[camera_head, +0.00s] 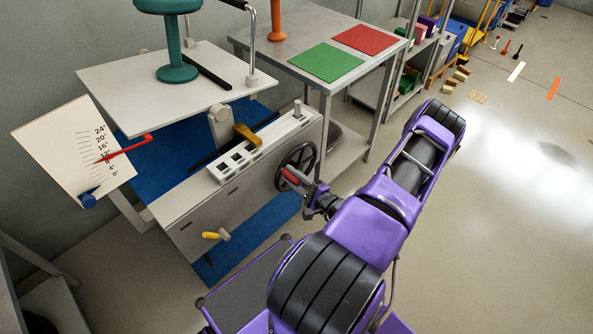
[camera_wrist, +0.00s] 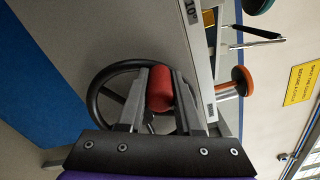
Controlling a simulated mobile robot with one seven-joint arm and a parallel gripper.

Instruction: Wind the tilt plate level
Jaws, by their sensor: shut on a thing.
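The tilt plate (camera_head: 120,90) is a pale board on the grey test bench, visibly sloped, with a teal stool (camera_head: 176,60) standing on it. The white angle scale (camera_head: 75,145) at the left runs from 0° to 24°; its red pointer (camera_head: 125,149) lies around 8° to 12°, too small to read exactly. The black handwheel (camera_head: 281,180) is on the bench's right end and also shows in the wrist view (camera_wrist: 97,97). My gripper (camera_head: 297,180) is shut on the wheel's red handle (camera_wrist: 160,88), one finger on each side of it.
A yellow-handled lever (camera_head: 212,235) sticks out of the bench front. A grey table (camera_head: 280,50) with a green mat (camera_head: 322,62) and red mat (camera_head: 368,39) stands behind the wheel. Open floor lies to the right.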

